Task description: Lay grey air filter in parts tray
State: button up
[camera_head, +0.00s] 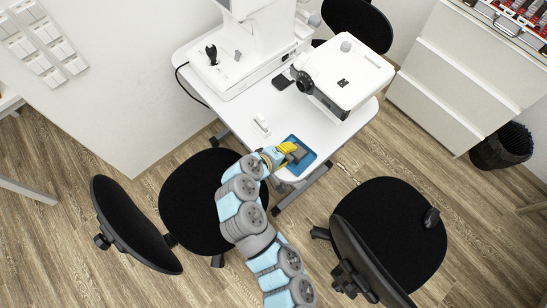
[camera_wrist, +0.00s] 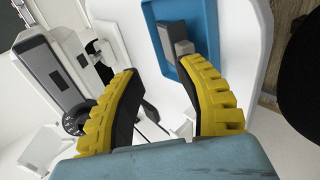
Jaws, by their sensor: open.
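The blue parts tray (camera_head: 309,167) lies at the near corner of the white table; in the wrist view its blue rim (camera_wrist: 209,12) shows at the top. The grey air filter (camera_wrist: 172,38) is a blocky piece that appears to lie inside the tray, partly covered by a yellow finger. In the head view it is hard to tell from the gripper. My gripper (camera_head: 289,149) is over the tray's left part. In the wrist view my gripper (camera_wrist: 157,68) has its two yellow, ribbed fingers spread wide, with nothing between them.
A white eye-test device (camera_head: 345,75) and a larger instrument (camera_head: 245,50) stand farther back on the table (camera_head: 235,112). A small white item (camera_head: 262,125) lies left of the tray. Black chairs (camera_head: 390,225) stand near the table. A drawer cabinet (camera_head: 440,85) is at right.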

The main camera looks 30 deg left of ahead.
jog(key=v, duration=1)
jog(key=shift+s+r, duration=0.15)
dwell(0.4)
dwell(0.6)
